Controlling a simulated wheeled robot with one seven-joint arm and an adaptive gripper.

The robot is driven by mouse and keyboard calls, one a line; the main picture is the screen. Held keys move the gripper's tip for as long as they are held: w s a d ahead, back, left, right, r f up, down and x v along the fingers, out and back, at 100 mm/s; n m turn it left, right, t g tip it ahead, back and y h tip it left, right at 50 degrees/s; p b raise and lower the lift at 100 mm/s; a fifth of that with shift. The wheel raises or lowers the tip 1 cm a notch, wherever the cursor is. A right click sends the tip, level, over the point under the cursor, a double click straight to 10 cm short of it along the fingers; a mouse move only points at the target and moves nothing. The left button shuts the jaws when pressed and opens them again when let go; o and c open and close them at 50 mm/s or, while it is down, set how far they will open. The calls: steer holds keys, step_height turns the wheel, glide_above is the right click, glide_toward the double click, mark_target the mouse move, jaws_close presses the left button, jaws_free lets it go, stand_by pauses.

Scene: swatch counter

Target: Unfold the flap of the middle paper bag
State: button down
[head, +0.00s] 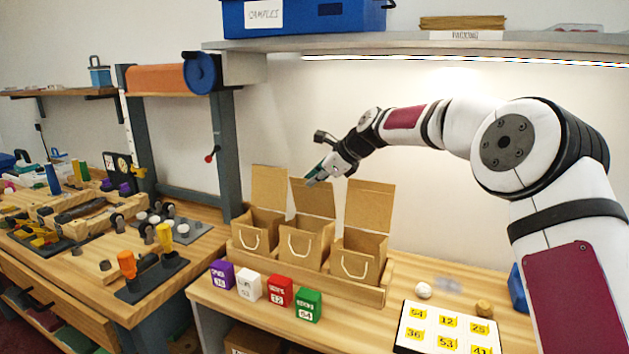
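Three brown paper bags with cord handles stand in a row in a wooden tray (376,297). The middle bag (300,246) is in the centre, and its flap (312,201) stands up from its back edge. My gripper (314,179) is at the top edge of that flap, pointing down and left, and hides part of it. Whether the fingers touch the flap or are closed on it is too small to tell. The left bag (255,233) and the right bag (357,257) also have their flaps standing up.
Purple, white, red (280,291) and green (308,305) blocks line the counter before the tray. A numbered board (447,329) and a white ball (423,290) lie at right. A shelf (420,42) hangs above. A tool-covered bench (150,245) stands left.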

stand_by(0.7)
steer(key=c, duration=1.8)
jaws_free()
steer(key=shift+c, duration=0.2)
steer(key=v, duration=1.2)
